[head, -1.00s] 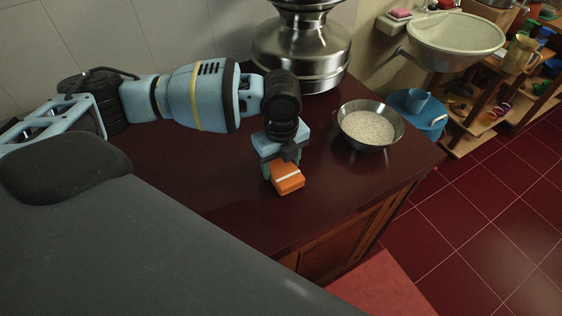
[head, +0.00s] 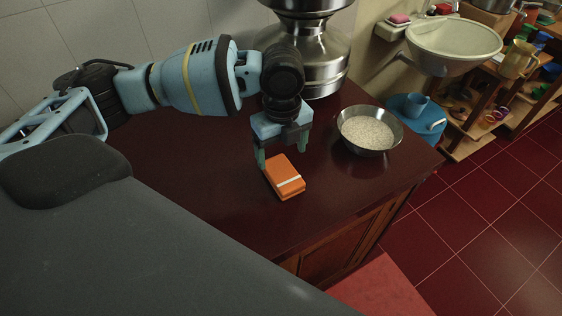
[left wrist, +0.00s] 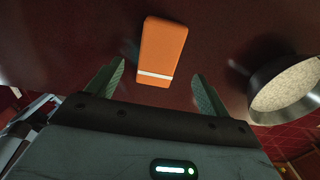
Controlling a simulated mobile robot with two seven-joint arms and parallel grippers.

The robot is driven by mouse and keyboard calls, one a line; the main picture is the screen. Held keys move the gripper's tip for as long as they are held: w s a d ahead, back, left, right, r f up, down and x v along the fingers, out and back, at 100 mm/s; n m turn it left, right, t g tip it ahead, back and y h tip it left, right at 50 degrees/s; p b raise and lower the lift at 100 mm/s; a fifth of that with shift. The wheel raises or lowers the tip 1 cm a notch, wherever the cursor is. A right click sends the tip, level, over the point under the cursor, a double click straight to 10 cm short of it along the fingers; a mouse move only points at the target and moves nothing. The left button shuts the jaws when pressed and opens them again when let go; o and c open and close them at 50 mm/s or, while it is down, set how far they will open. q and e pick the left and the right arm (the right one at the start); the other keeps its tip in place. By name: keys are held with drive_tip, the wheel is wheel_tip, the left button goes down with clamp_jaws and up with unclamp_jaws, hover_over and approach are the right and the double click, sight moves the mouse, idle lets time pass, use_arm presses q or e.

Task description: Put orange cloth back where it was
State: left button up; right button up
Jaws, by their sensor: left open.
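The orange cloth (head: 284,177) is a folded block with a white band. It lies on the dark red counter top (head: 215,205), near its front edge. It also shows in the left wrist view (left wrist: 163,48), lying ahead of the gripper and between the lines of its two fingers. My left gripper (head: 281,155) is open and empty, just behind the cloth and apart from it. In the left wrist view its two green fingers (left wrist: 155,88) are spread wide. My right gripper is not in view.
A metal bowl of white grains (head: 369,130) stands right of the cloth. A large metal vessel (head: 318,60) stands at the back. A sink (head: 453,42) and a shelf with cups are at the far right. The counter left of the cloth is clear.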

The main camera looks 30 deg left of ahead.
sight(282, 171)
use_arm(q)
wheel_tip(282, 171, up, 6)
drive_tip(key=shift+f, duration=0.1)
idle(0.4)
